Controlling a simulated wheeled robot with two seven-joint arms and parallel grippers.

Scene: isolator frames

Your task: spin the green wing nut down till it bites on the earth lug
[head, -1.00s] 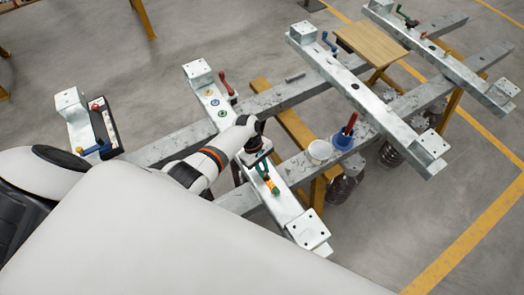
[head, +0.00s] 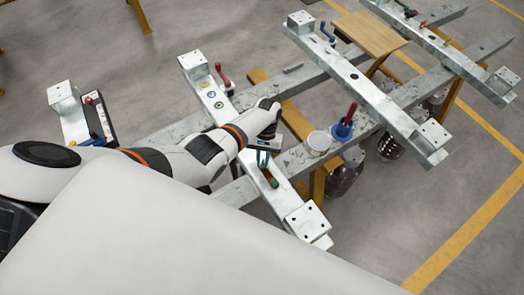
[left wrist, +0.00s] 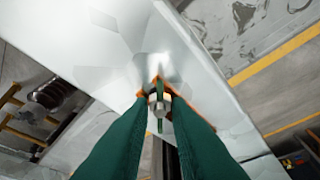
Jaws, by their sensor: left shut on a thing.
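My left gripper (head: 263,159) reaches down over the near end of a pale metal beam (head: 232,128). In the left wrist view its two green fingers (left wrist: 160,103) come together around a small metal stud with a nut-like collar. Thin green edges of the wing nut (left wrist: 159,124) show between the fingertips, and the gripper is shut on it. An orange piece (left wrist: 157,80), perhaps the earth lug, lies around the stud, partly hidden by the fingers. I cannot tell whether the nut touches the lug. My right gripper is not in view.
A red-handled lever (head: 223,77) and several coloured round marks are farther up the beam. A wooden board (head: 370,33) is at the back.

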